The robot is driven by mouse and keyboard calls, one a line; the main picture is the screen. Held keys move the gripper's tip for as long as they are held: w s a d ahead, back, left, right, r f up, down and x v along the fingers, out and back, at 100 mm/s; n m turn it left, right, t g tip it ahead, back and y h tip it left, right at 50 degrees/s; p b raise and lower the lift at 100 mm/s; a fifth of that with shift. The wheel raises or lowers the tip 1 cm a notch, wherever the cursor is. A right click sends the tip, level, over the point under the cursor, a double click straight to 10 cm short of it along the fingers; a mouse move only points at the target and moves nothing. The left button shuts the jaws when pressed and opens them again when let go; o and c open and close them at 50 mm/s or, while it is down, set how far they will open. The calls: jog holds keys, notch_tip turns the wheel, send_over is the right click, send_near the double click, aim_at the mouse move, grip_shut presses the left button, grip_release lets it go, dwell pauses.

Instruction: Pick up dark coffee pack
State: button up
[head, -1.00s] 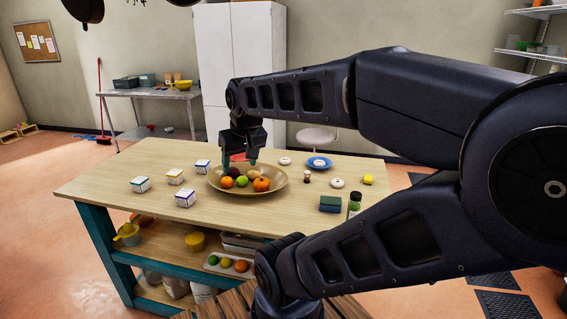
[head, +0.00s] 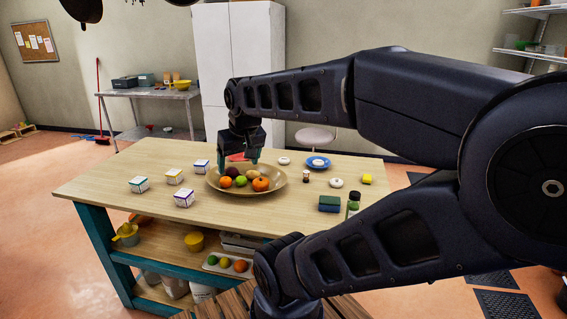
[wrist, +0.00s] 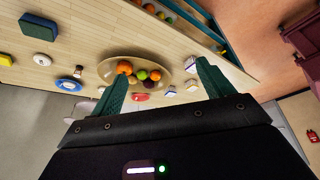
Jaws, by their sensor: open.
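I cannot pick out a dark coffee pack by any label. Several small white packs with coloured edges stand on the left of the table: a green-edged one (head: 139,184), an orange-edged one (head: 174,177), a blue-edged one (head: 201,166) and a purple-edged one (head: 184,198). Some white packs (wrist: 191,84) also show right of the bowl in the wrist view. My gripper (head: 239,160) is open above the back of the fruit bowl, to the right of the packs. Its two green fingers (wrist: 162,73) are apart in the wrist view, with nothing held between them.
The wooden bowl (head: 275,184) holds several fruits. A red item (head: 237,157) lies behind it. The table's front left is clear.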

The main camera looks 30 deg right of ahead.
jog(key=w+d+r+m, duration=0.1)
jog(key=w+d+m, duration=0.15)
jog(key=w, duration=0.45)
jog(key=w+d+r+m, duration=0.1)
jog(key=w+d+m, duration=0.1)
jog(key=w+d, duration=0.35)
jog(key=m+g+h, duration=0.4)
jog(key=m, duration=0.9)
send_over(284, 159)
jog(key=a, duration=0.2)
notch_tip(284, 159, down, 25)
jog(key=shift+s+a+f, duration=0.1)
jog(key=shift+s+a, duration=0.05)
jog(key=shift+h, duration=0.3)
jog(key=shift+a+x, duration=0.15)
jog(key=shift+x, duration=1.35)
jog(key=shift+a+x, duration=0.1)
jog(key=shift+x, duration=1.4)
jog(key=c, duration=1.1)
jog(key=shift+o, duration=0.2)
